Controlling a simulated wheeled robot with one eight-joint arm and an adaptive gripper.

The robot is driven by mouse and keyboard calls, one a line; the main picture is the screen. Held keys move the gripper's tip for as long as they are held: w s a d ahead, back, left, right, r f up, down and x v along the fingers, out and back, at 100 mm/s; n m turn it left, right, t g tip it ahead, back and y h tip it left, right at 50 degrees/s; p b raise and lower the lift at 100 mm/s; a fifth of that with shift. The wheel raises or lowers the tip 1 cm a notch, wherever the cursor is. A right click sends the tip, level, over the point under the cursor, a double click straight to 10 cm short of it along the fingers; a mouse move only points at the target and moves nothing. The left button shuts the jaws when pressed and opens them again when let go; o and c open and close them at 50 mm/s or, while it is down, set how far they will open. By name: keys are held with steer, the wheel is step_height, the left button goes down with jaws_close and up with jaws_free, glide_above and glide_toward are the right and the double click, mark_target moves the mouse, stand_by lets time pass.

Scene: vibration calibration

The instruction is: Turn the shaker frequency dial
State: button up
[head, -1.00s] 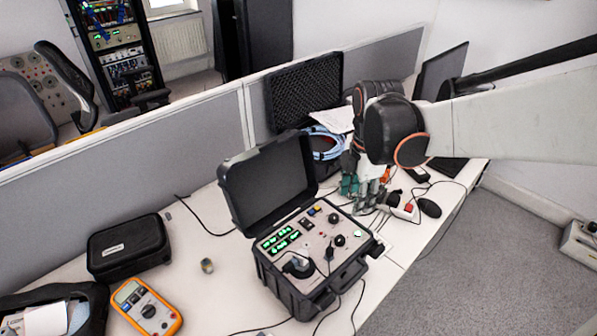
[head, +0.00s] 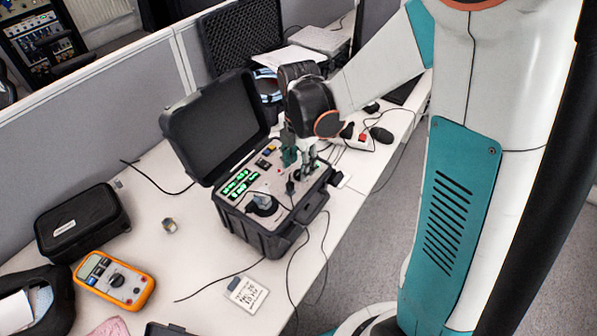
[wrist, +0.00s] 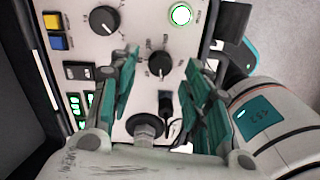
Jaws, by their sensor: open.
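The shaker control case (head: 265,235) stands open on the desk, its panel facing up. In the wrist view the panel (wrist: 125,40) has two black dials, and I cannot read which one is frequency. One dial (wrist: 160,63) lies between my finger pads in the picture; the other dial (wrist: 105,20) is at the upper left, outside them. My gripper (wrist: 163,85) is open, with green pads on both sides of the nearer dial; contact cannot be told. In the head view my gripper (head: 300,160) is low over the panel's right part and partly hides the dials.
A green-lit button (wrist: 180,14), a grey cylindrical part (wrist: 145,127) and a black plug (wrist: 166,103) are close to my fingers. The raised lid (head: 215,125) stands behind the panel. An orange multimeter (head: 115,280) and black pouch (head: 82,223) lie left. Cables cross the desk.

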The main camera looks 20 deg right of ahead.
mark_target(299, 174)
steer(key=shift+f+b, duration=0.3)
steer(key=shift+f, duration=0.9)
jaws_close()
